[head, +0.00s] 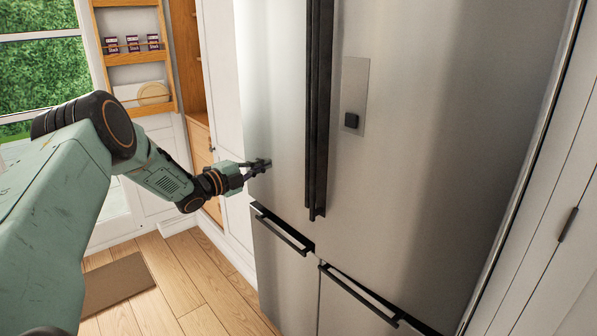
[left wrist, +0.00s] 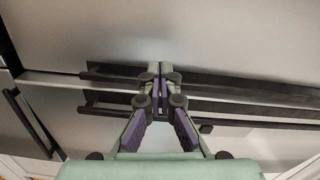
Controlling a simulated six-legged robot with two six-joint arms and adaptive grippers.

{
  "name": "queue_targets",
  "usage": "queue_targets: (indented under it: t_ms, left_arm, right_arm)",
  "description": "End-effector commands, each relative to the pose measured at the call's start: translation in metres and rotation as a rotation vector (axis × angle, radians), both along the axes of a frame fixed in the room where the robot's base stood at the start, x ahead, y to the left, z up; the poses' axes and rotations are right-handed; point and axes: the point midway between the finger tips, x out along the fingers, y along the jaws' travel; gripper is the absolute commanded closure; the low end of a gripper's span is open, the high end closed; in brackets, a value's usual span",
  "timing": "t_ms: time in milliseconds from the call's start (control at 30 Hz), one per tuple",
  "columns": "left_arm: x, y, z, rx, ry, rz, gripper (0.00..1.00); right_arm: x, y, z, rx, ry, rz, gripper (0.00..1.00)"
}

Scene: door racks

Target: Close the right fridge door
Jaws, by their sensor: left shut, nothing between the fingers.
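The right fridge door (head: 440,130) is a tall steel panel with a small dispenser plate (head: 357,80) and a long black handle (head: 322,100). It looks shut or nearly so beside the left fridge door (head: 272,75); I cannot tell whether a small gap remains. My left gripper (head: 266,165) is shut and empty, in front of the left door and left of the handles. In the left wrist view its fingertips (left wrist: 160,70) are together, seen against the two long dark handles. Whether they touch anything is unclear. My right gripper is out of view.
Lower fridge compartments with black handles (head: 283,231) (head: 360,292) sit below the doors. A white cabinet (head: 560,220) flanks the right side. A wooden shelf rack (head: 133,58) stands at the back left. Wooden floor (head: 180,290) and a brown mat (head: 117,283) lie at lower left.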

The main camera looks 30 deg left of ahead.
Motion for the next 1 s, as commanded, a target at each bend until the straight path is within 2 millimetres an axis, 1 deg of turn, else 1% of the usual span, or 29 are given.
queue_targets:
  t_ms: [33,133,200,333,400,467,500,533,633,767,867,1000]
  left_arm:
    - [-0.016,-0.001,0.004,-0.034,0.017,0.010,1.00]
    - [-0.049,-0.013,-0.005,-0.070,0.036,0.019,1.00]
    - [-0.072,-0.026,-0.009,-0.081,0.039,0.023,1.00]
    - [-0.112,-0.058,-0.016,-0.071,0.034,0.021,1.00]
    - [-0.129,-0.076,-0.021,-0.047,0.024,0.018,1.00]
    - [-0.139,-0.089,-0.025,-0.010,0.010,0.011,1.00]
    - [-0.142,-0.095,-0.026,0.021,0.000,0.006,1.00]
    - [-0.143,-0.096,-0.025,0.043,-0.010,0.006,1.00]
    - [-0.143,-0.096,-0.023,0.105,-0.039,0.009,1.00]
    - [-0.139,-0.096,-0.024,0.134,-0.047,0.008,1.00]
    - [-0.130,-0.099,-0.024,0.136,-0.047,0.006,1.00]
    - [-0.112,-0.104,-0.025,0.136,-0.048,0.005,1.00]
  right_arm:
    - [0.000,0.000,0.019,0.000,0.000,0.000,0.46]
    - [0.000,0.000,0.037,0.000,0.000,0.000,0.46]
    - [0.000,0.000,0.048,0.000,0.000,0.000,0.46]
    - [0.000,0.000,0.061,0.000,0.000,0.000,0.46]
    - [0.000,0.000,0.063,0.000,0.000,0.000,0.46]
    - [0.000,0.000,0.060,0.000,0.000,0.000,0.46]
    - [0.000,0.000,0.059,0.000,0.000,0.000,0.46]
    - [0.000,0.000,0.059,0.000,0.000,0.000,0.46]
    - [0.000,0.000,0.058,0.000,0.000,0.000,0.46]
    - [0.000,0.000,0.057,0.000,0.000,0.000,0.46]
    - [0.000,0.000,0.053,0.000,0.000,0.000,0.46]
    - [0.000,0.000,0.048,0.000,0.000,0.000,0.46]
